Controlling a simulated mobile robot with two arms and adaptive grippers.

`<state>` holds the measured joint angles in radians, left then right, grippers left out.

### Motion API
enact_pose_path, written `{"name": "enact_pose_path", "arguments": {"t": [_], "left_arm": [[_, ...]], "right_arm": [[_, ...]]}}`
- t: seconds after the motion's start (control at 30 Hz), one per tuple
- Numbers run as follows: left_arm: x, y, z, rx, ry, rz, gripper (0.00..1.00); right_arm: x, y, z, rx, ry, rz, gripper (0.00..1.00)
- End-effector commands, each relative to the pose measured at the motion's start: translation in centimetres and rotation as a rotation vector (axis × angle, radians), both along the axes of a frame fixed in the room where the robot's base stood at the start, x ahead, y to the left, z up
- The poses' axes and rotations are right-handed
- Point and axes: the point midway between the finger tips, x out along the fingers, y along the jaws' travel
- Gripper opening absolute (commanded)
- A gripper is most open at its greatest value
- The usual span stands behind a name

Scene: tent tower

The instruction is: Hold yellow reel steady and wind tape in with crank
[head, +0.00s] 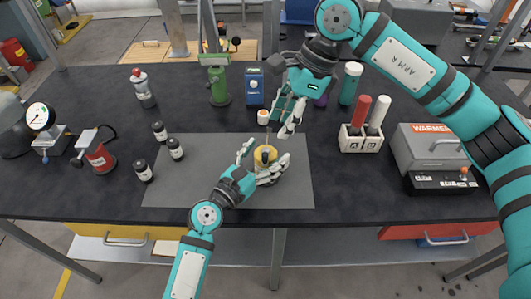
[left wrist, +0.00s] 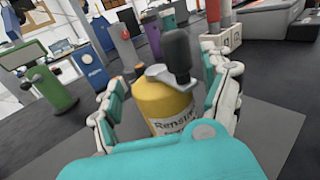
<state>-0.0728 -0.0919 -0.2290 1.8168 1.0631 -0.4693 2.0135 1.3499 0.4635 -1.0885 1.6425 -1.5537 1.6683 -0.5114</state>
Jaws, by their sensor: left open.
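The yellow reel (head: 265,156) stands on the grey mat on the dark table. In the left wrist view the reel (left wrist: 163,105) is upright, with a grey crank arm and a black knob (left wrist: 178,50) on top. My left gripper (head: 262,163) is open, its fingers on both sides of the reel; I cannot tell whether they touch it. My right gripper (head: 286,130) hangs above and just behind the reel, pointing down. Its fingers are small in the head view, and their opening is unclear. The tape is not clearly visible.
The grey mat (head: 180,190) has free room on its left. Several small black jars (head: 159,131) stand at left. Behind are a green post tool (head: 218,85) and a blue box (head: 254,87). A marker holder (head: 363,140) and a grey warmer (head: 430,150) stand at right.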

Motion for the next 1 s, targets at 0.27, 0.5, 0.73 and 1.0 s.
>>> {"name": "enact_pose_path", "arguments": {"t": [0.27,0.5,0.73,1.0], "left_arm": [[0.07,-0.07,0.00,0.000,0.000,0.000,0.80],[0.06,-0.05,0.00,0.000,0.000,0.000,0.49],[0.06,-0.03,-0.01,0.000,0.000,0.000,0.19],[0.07,-0.03,-0.03,0.001,-0.001,0.000,0.00]], "right_arm": [[0.00,0.01,0.00,0.000,0.000,0.000,0.38],[0.00,0.01,0.00,0.000,0.000,0.000,0.38],[0.00,0.01,0.00,0.000,0.000,0.000,0.38],[-0.02,0.07,0.04,-0.002,-0.005,0.014,0.39]]}}
